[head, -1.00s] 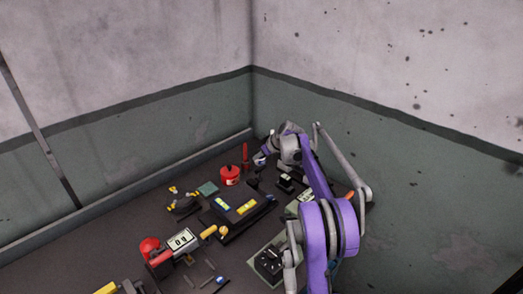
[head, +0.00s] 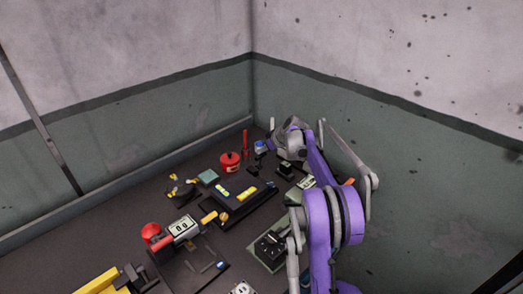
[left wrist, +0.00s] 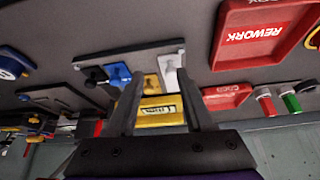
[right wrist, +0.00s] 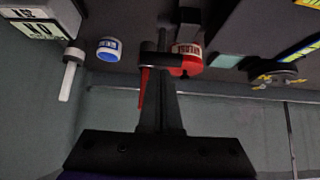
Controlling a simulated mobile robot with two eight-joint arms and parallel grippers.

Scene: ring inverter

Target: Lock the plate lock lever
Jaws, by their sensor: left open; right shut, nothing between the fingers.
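No part is clearly marked as the plate lock lever, and I cannot tell which one it is. In the left wrist view a grey plate (left wrist: 105,58) carries blue (left wrist: 119,75), yellow (left wrist: 152,83) and white (left wrist: 171,75) lever-like parts. My left gripper (left wrist: 158,86) is open, its fingers reaching toward this plate, with the white and yellow parts between them in the picture. Contact cannot be judged. My right gripper (right wrist: 160,55) is shut and empty, in front of a red can (right wrist: 188,64) and a red-handled tool (right wrist: 145,90). The head view does not show my left gripper.
The head view shows a cluttered dark bench with a black tray (head: 240,203), a display box (head: 184,228) and a black device (head: 270,244) on a green base. Walls stand close behind.

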